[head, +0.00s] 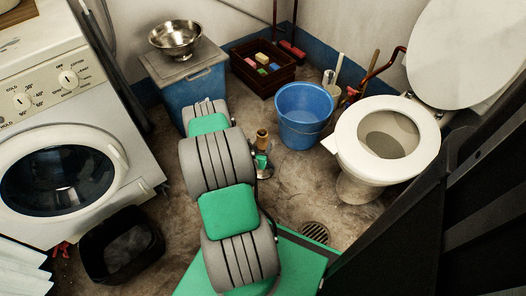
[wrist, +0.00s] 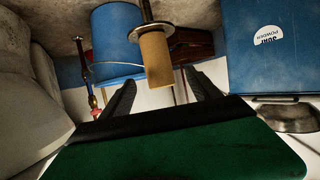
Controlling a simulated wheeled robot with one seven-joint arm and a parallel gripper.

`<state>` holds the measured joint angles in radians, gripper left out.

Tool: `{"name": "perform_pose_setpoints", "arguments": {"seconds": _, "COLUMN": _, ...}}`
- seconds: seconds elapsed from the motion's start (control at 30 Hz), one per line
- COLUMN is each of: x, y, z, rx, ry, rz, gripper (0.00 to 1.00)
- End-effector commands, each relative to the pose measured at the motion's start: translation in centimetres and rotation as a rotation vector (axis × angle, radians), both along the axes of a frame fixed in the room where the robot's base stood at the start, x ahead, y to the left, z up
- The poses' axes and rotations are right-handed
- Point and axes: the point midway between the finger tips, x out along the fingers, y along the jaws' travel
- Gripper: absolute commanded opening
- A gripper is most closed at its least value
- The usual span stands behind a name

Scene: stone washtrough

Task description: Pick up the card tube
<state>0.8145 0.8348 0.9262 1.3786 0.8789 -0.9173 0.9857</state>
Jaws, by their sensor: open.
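The card tube (wrist: 154,62) is a tan cylinder. In the wrist view, which shows the scene upside down, it sits on a thin rod with a round metal disc at the tube's lower end. In the head view the small brown tube (head: 262,137) stands just right of my arm, above the floor. My gripper (wrist: 160,80) is open, with two dark fingers pointing toward the tube. The tube's free end appears in the gap between the fingertips, and no finger is seen closed on it. My arm hides most of the gripper in the head view.
A blue bucket (head: 304,112) stands behind the tube, and a toilet (head: 389,135) is to the right. A blue bin (head: 190,97) carries a metal bowl (head: 176,37). A brown crate (head: 262,72) holds colored blocks. A washing machine (head: 62,120) and black tub (head: 120,245) are left.

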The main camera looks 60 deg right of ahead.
Motion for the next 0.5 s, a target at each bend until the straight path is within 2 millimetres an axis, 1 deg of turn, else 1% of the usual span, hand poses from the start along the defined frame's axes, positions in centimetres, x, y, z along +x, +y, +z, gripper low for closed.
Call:
{"name": "perform_pose_setpoints", "arguments": {"seconds": 0.03, "x": -0.3, "y": -0.4, "z": -0.8, "rx": -0.007, "ry": -0.004, "rz": -0.001, "gripper": 0.71}}
{"name": "perform_pose_setpoints", "arguments": {"seconds": 0.2, "x": 0.1, "y": -2.4, "z": -1.4, "rx": -0.012, "ry": -0.006, "rz": -0.001, "gripper": 0.71}}
{"name": "perform_pose_setpoints", "arguments": {"seconds": 0.27, "x": 0.1, "y": -3.1, "z": -1.8, "rx": -0.011, "ry": -0.005, "rz": -0.002, "gripper": 0.71}}
{"name": "perform_pose_setpoints", "arguments": {"seconds": 0.4, "x": 0.5, "y": -5.3, "z": -3.2, "rx": -0.012, "ry": -0.005, "rz": -0.002, "gripper": 0.71}}
{"name": "perform_pose_setpoints", "arguments": {"seconds": 0.5, "x": 0.8, "y": -6.5, "z": -3.5, "rx": -0.011, "ry": -0.003, "rz": 0.0, "gripper": 0.71}}
